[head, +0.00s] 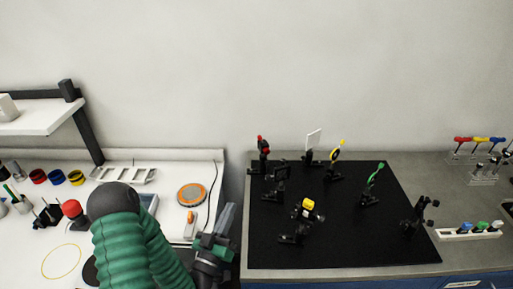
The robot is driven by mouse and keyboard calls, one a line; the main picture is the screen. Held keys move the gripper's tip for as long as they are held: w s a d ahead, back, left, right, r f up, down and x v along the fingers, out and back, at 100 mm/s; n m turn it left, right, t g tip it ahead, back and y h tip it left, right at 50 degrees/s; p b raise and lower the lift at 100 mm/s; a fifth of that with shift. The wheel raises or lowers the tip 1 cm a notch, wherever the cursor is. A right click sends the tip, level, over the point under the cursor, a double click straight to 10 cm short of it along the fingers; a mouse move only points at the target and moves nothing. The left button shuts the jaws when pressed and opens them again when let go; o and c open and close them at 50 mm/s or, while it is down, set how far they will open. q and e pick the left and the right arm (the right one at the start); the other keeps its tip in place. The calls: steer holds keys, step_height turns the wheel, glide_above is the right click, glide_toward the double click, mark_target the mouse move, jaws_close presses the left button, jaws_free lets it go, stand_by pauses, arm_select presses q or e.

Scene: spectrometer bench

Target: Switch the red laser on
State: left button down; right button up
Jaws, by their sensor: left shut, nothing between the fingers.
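A black mount with red parts (263,152) stands upright at the back left of the black board; it may be the red laser, but I cannot make out a switch or a lit beam. My left gripper (229,208) is shut and empty. It points up and away beside the board's left edge, in front of and to the left of that mount, clear of it. My green-sleeved left arm hides part of the white bench at the lower left. My right gripper is not in view.
The black board (350,240) also bears a yellow-topped mount (308,208), a green-topped mount (373,180), a white panel (313,141) and other dark mounts. Driver-like tools (480,139) stand in a rack at right. An orange-rimmed disc (191,194) lies on the white bench.

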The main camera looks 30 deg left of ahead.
arm_select(q)
steer(key=b, duration=0.7)
glide_toward(261, 140)
steer(key=p+x, duration=0.2)
steer(key=x, duration=0.4)
steer(key=shift+w+a+r+p, duration=0.25)
steer(key=shift+w+a+p, duration=0.05)
steer(key=shift+a+p, duration=0.05)
steer(key=shift+r+m+g+p, duration=0.25)
steer(key=shift+m+g+p, duration=0.05)
steer(key=shift+m+p, duration=0.25)
steer(key=m+g+p, duration=0.1)
steer(key=m+g+h+p, duration=0.1)
steer(key=p, duration=0.1)
steer(key=w+d+r+m+g+p, duration=0.1)
steer(key=m, duration=0.1)
steer(key=shift+r+g, duration=0.15)
steer(key=shift+g, duration=0.15)
